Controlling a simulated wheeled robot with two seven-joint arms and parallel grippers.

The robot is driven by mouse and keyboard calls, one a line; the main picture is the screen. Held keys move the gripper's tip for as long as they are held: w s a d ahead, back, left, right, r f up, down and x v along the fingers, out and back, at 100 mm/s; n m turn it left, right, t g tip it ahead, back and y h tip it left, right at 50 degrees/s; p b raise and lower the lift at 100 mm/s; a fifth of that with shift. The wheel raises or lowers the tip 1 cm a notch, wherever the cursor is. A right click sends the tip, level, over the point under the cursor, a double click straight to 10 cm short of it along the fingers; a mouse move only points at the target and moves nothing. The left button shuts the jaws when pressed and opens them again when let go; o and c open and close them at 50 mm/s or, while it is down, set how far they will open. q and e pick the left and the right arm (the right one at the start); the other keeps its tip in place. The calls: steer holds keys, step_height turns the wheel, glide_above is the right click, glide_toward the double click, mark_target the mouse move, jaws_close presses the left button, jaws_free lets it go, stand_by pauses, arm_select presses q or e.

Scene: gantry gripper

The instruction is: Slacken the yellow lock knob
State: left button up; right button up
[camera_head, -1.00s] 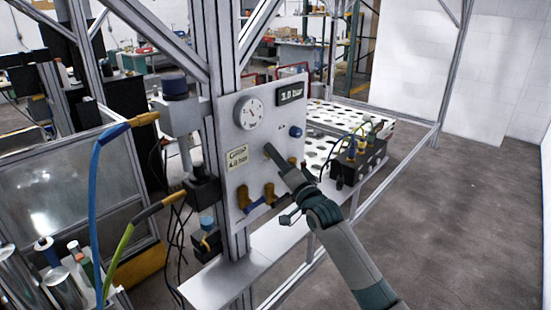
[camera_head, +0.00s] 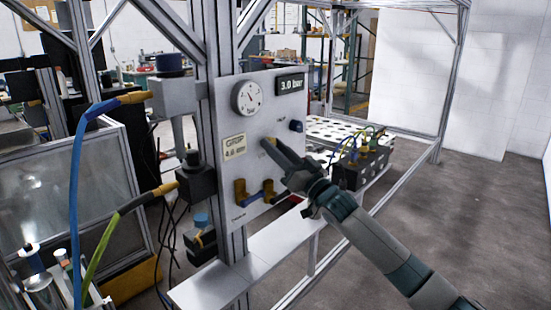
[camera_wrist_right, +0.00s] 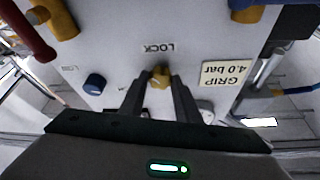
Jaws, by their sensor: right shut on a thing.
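In the head view the knob (camera_head: 271,141) shows as a small yellow bit at the tip of my right gripper (camera_head: 274,146), which comes in from the lower right. The fingers hide part of the knob, so I cannot tell how far it is turned. My left gripper is not in view.
The panel (camera_head: 235,180) carries a round gauge (camera_head: 247,97), a display (camera_head: 291,85) reading 3.0 bar, a blue knob (camera_head: 296,126), a GRIP label (camera_head: 234,146) and brass fittings (camera_head: 268,188). A metal ledge (camera_head: 262,250) runs below. Open floor lies to the right.

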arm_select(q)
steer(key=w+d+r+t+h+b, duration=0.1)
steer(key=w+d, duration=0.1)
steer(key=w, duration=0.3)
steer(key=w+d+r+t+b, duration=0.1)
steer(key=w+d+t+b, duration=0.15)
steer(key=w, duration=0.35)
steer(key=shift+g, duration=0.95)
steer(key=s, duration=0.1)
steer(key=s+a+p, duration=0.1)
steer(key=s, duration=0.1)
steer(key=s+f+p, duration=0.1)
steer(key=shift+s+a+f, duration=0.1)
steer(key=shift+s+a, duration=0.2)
arm_select(e)
steer(key=n+g, duration=0.3)
steer(key=n, duration=0.8)
steer(key=n+g, duration=0.4)
steer(key=n, duration=0.6)
steer(key=n+g, duration=0.3)
steer(key=n, duration=0.8)
steer(key=shift+w+d+r+n+g, duration=0.25)
steer(key=shift+r+n+g, duration=0.05)
steer(key=shift+r, duration=0.1)
steer(key=shift+h, duration=0.3)
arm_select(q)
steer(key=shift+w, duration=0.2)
arm_select(e)
steer(key=o, duration=1)
